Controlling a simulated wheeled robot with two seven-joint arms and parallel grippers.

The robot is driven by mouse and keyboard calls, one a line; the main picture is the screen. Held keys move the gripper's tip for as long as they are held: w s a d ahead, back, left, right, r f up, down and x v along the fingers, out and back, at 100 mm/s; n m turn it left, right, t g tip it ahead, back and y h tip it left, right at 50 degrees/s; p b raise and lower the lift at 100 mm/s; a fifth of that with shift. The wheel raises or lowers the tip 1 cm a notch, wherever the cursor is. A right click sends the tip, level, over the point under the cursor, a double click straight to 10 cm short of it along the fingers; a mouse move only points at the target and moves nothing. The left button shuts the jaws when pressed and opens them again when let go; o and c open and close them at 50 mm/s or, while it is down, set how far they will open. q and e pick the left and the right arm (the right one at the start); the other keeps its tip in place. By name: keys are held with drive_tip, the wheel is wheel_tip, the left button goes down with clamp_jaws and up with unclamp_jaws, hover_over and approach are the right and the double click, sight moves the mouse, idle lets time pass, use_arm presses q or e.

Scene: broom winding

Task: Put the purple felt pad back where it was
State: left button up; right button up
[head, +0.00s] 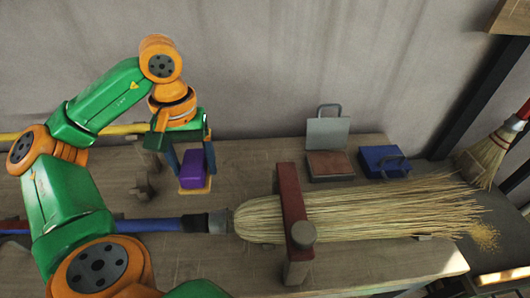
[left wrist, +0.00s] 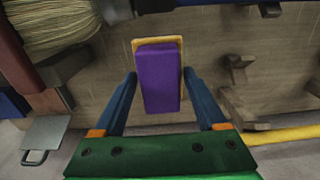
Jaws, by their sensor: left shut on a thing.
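The purple felt pad (head: 193,168) is a block at the left of the bench in the head view. It also shows in the middle of the left wrist view (left wrist: 159,78). My left gripper (head: 191,165) reaches down over it, its two blue fingers shut on the pad's sides. A flat yellow-tan piece (head: 196,189) shows under the pad, its edge visible around the pad's far end in the left wrist view (left wrist: 157,41). I cannot tell whether the pad rests on it or is slightly above. My right gripper is not in view.
A broom with straw bristles (head: 390,212) lies across the bench under a red clamp bar (head: 292,205), its blue handle (head: 148,225) running left. An open red box (head: 330,165) and a blue box (head: 384,161) stand at the back. Wooden pegs (head: 139,187) stand left of the pad.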

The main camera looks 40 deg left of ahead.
use_arm(q)
drive_tip(key=w+f+p, duration=0.1)
drive_tip(key=w+f, duration=0.2)
drive_tip(key=w, duration=0.4)
hover_over(240, 175)
drive_tip(key=f, duration=0.4)
drive_tip(key=f+p, duration=0.1)
drive_tip(key=f, duration=0.1)
drive_tip(key=shift+s, duration=0.25)
drive_tip(key=f, duration=0.1)
drive_tip(key=f+p, duration=0.1)
drive_tip(key=f, duration=0.1)
drive_tip(key=shift+w+f, duration=0.2)
drive_tip(key=shift+f, duration=0.2)
drive_tip(key=shift+f+b, duration=0.2)
drive_tip(key=shift+b, duration=0.1)
drive_tip(key=o, duration=1.2)
drive_tip(key=shift+r, duration=0.1)
drive_tip(key=shift+o, duration=0.2)
drive_tip(key=shift+r, duration=0.1)
